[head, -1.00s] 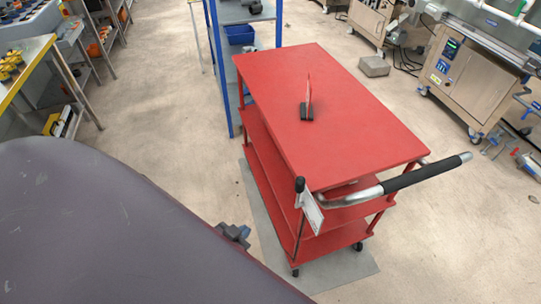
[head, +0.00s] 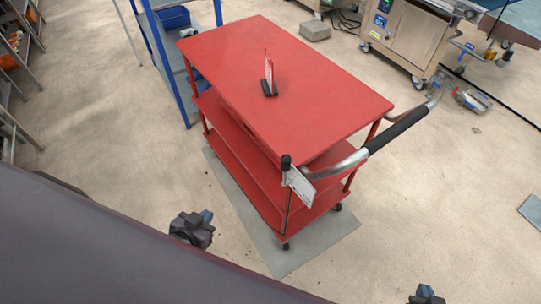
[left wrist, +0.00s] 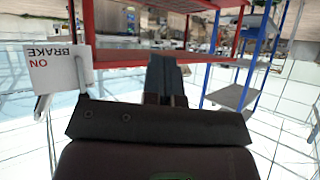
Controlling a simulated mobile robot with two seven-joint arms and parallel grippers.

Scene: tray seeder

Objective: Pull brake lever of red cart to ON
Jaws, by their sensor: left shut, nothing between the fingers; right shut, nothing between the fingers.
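The red cart (head: 290,65) stands with its push handle (head: 395,135) toward the right front. The brake lever is a thin upright rod with a black knob (head: 286,162) at the cart's near corner. A white brake sign (head: 301,187) hangs beside it; in the left wrist view the sign (left wrist: 55,68) reads "BRAKE ON" upside down. My left gripper (head: 205,217) is shut and empty, left of the lever and apart from it. Its closed fingers show in the left wrist view (left wrist: 165,68). My right gripper (head: 427,291) is shut and empty at the bottom edge, mostly cut off.
A small sign in a black holder (head: 269,88) stands on the cart top. A grey mat (head: 290,262) lies under the cart. A blue-framed rack (head: 180,75) stands close behind it at left. Steel machines (head: 405,40) are at the back right.

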